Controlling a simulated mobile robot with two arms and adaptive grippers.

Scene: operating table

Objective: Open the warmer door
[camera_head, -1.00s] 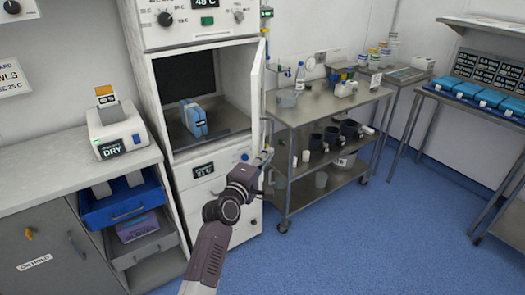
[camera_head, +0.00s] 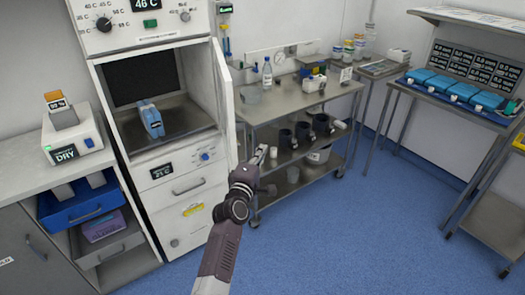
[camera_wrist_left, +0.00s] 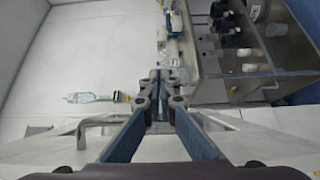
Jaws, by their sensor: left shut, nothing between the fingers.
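The warmer (camera_head: 160,25) is a tall white cabinet at the left of the head view. Its door (camera_head: 224,95) stands swung out on the right side, showing a narrow strip of its face. The open compartment holds a blue and white item (camera_head: 151,118) on its floor. My left gripper (camera_head: 261,153) is just right of the door's lower edge, in front of the steel cart; I cannot tell whether it touches the door. Its fingers are closed together and empty, as the left wrist view (camera_wrist_left: 160,78) also shows. My right gripper is not in view.
A steel cart (camera_head: 290,105) with bottles and dark cups stands right of the door. A counter with a white device (camera_head: 72,138) and an open blue drawer (camera_head: 85,205) are at left. Blue floor (camera_head: 380,240) is clear at front right.

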